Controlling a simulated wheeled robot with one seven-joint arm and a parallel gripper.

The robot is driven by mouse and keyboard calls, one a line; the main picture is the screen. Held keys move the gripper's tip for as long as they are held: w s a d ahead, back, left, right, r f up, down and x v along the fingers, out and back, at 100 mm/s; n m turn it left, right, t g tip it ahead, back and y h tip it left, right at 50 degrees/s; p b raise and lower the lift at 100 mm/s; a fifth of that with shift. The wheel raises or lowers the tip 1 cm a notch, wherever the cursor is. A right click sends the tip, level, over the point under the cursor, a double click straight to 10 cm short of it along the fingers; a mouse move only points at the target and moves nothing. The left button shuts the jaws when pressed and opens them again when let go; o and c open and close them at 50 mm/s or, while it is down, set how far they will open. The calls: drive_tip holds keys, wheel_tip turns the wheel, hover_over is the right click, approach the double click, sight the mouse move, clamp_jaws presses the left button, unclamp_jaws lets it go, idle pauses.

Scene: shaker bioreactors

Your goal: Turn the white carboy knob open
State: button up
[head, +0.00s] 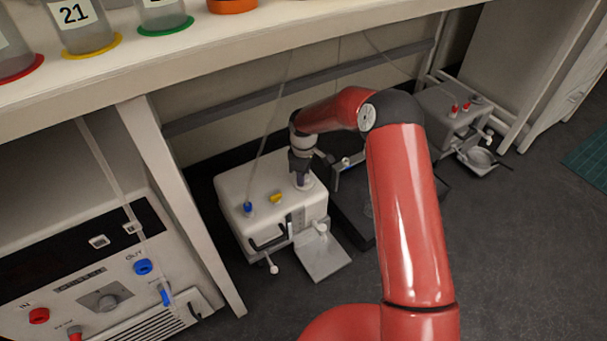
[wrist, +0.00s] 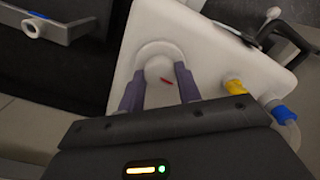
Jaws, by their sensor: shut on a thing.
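The white carboy (head: 235,192) stands on the floor under the bench in the head view. Its white top also shows in the wrist view (wrist: 215,50). My gripper (head: 300,178) reaches down onto the carboy's right rear corner. In the wrist view its two purple fingers (wrist: 159,88) sit on either side of the round white knob (wrist: 158,70), shut on it. A small red mark shows on the knob. In the head view the knob is mostly hidden by my gripper.
A yellow fitting (head: 276,198) and a blue fitting with a tube (head: 248,208) stand on the carboy's top near my gripper. A metal plate (head: 322,258) lies in front. Another white container (head: 450,112) stands farther right. The bench top (head: 200,60) overhangs the left.

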drive_tip(key=shift+n, duration=0.7)
drive_tip(key=o, duration=1)
drive_tip(key=shift+r, duration=0.1)
wheel_tip(320, 180, up, 8)
drive_tip(key=shift+f, duration=0.15)
